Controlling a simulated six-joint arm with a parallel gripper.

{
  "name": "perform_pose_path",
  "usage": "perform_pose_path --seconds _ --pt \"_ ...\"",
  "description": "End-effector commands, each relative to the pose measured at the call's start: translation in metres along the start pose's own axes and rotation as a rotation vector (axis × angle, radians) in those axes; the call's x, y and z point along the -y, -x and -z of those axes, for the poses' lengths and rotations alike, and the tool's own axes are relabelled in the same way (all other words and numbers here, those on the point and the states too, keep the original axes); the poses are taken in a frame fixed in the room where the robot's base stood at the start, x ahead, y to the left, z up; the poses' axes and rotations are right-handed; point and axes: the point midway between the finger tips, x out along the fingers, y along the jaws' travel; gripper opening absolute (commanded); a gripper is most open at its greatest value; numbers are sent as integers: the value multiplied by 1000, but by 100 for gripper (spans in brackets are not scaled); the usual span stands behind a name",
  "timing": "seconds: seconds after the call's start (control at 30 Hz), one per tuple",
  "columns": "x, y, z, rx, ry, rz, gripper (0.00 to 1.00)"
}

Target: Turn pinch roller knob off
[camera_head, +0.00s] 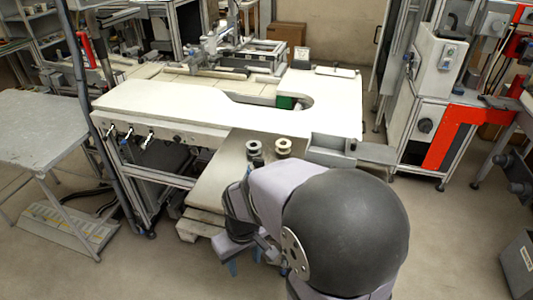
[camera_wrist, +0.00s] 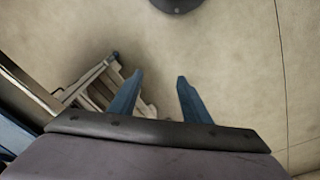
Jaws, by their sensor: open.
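Three small knobs or levers sit on the front panel of the white table: a left one (camera_head: 110,130), a middle one (camera_head: 128,133) and a right one (camera_head: 149,138). I cannot tell which is the pinch roller knob, nor how each is set. My gripper (camera_head: 244,262) hangs low in front of the bench, to the right of and below the knobs and well apart from them. Its blue fingers are partly hidden by my arm. In the wrist view my gripper (camera_wrist: 157,80) is open and empty above the floor. No knob shows there.
A grey side table (camera_head: 45,130) is at the left. A dark post (camera_head: 88,110) rises left of the knobs. Floor (camera_head: 170,270) is open in front.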

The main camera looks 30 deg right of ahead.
Motion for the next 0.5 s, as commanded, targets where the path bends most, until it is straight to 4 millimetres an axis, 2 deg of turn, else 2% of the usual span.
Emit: perform_pose_path --seconds 0.03,0.1,0.37,0.43,0.5 --pt "-3 30 8 -6 5 -1 44" --pt "-6 49 17 -17 14 -4 44" --pt "-19 106 47 -50 47 -13 44" --pt "-26 123 57 -54 64 -17 44" --pt "-41 134 72 -40 103 -19 44"
